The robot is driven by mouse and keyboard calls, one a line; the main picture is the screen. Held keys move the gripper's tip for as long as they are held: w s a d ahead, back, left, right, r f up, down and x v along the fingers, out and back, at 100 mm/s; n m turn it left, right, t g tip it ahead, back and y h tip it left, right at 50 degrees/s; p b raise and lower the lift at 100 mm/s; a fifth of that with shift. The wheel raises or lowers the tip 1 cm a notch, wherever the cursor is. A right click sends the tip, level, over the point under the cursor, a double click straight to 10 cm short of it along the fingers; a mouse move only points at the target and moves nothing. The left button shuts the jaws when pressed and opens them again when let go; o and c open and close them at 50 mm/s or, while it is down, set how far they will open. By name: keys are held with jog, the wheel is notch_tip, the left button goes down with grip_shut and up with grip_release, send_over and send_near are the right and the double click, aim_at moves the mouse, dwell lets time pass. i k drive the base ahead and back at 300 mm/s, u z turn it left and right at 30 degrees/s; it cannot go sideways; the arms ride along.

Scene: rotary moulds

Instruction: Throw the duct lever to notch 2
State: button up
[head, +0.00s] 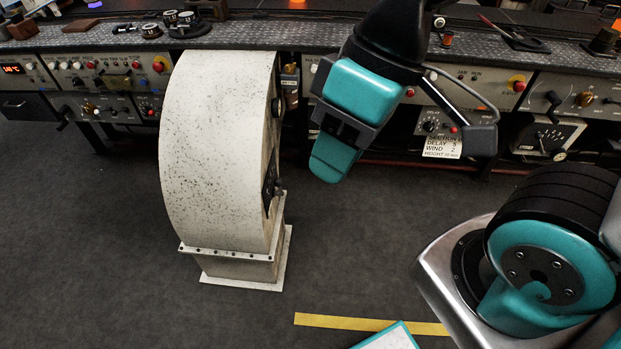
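A tall white speckled duct housing (215,150) with a curved back stands on the floor left of centre. A dark plate (269,183) and small dark fittings sit on its right-hand side, seen nearly edge-on. I cannot make out a lever handle or its notches there. My gripper (335,158), teal and dark grey, hangs in front of the bench, to the right of the duct and apart from it. Its fingers overlap from this angle, so its opening is hidden. A white card (441,147) on the bench front reads "DELAY 5", "WIND 2" and a height line.
A long bench (400,66) with control panels, knobs and red buttons runs across the back. A crank-like dark handle (551,104) juts from a panel at right. Yellow tape (345,322) marks the grey floor, which is clear in front of the duct.

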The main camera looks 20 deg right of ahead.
aim_at(278, 182)
jog(key=z, duration=1.15)
jog(key=i, duration=0.35)
jog(key=u, duration=0.8)
